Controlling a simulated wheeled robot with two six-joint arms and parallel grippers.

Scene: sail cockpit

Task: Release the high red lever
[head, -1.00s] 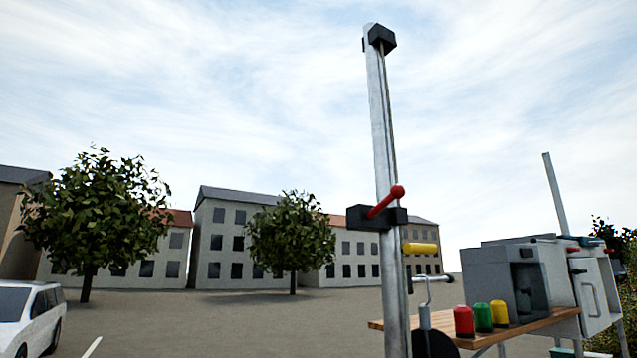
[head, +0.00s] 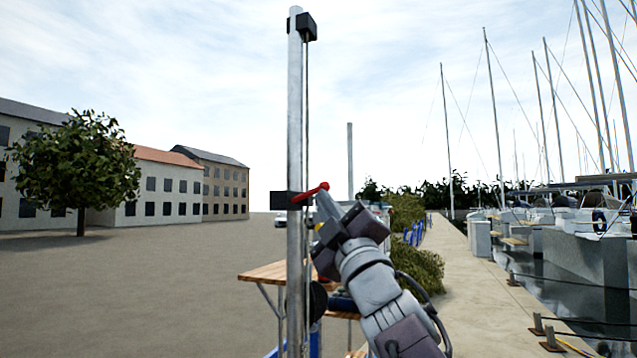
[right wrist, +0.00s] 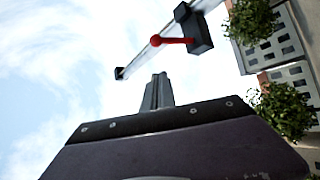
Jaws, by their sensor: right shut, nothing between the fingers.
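The red lever (head: 312,192) sits on a black block (head: 283,199) clamped on a tall grey mast (head: 294,120). It slants up to the right and ends in a red ball. My right gripper (head: 322,200) is shut and empty, its fingertips close beside the lever's ball end in the head view. In the right wrist view the red lever (right wrist: 172,41) lies beyond the shut fingertips (right wrist: 159,78), with a visible gap in the picture. I cannot tell from the head view whether they touch. My left gripper is not in view.
A wooden table (head: 268,272) stands behind the mast, partly hidden by my right arm. A second black block (head: 306,27) caps the mast top. A quay path (head: 480,290) and moored boats (head: 590,235) lie at the right. Open paving (head: 150,290) is at the left.

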